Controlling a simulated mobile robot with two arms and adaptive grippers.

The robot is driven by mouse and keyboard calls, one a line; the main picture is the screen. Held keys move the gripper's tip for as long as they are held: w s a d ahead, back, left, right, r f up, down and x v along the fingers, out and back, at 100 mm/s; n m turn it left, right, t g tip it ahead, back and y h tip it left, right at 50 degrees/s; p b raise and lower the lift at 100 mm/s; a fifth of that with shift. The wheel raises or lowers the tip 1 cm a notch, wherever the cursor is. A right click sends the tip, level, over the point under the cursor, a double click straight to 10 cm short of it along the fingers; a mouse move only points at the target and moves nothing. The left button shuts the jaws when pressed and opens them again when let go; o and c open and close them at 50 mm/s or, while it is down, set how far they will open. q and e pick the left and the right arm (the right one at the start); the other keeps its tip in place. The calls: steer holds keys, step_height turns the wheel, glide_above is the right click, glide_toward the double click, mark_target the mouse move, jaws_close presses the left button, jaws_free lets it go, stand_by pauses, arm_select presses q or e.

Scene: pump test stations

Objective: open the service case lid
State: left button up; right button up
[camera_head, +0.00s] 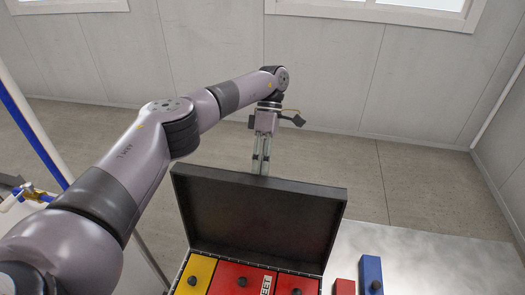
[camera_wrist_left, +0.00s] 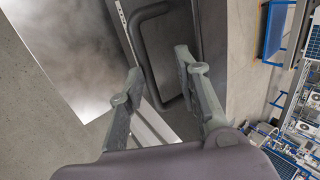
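The service case lid (camera_head: 262,218) is black and stands raised, nearly upright, at the back of the open case. Inside the case are yellow (camera_head: 196,272) and red (camera_head: 240,275) blocks with dark knobs. My left gripper (camera_head: 261,160) points down just behind the lid's top edge, its fingertips partly hidden by the lid. In the left wrist view its fingers (camera_wrist_left: 159,75) are apart, with a dark handle loop (camera_wrist_left: 143,50) on the case showing beyond and between them. Whether a finger touches the handle or lid I cannot tell. My right gripper is out of view.
The case stands on a pale grey table (camera_head: 420,262). A blue block (camera_head: 371,270) and a small red block (camera_head: 345,286) with knobs stand to its right. A blue-edged frame (camera_head: 35,135) is at the left. The floor behind the case is clear.

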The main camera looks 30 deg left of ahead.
arm_select(q)
step_height(320, 180, up, 7)
steer(key=shift+s+r, duration=0.15)
steer(key=shift+r, duration=0.05)
stand_by(0.3)
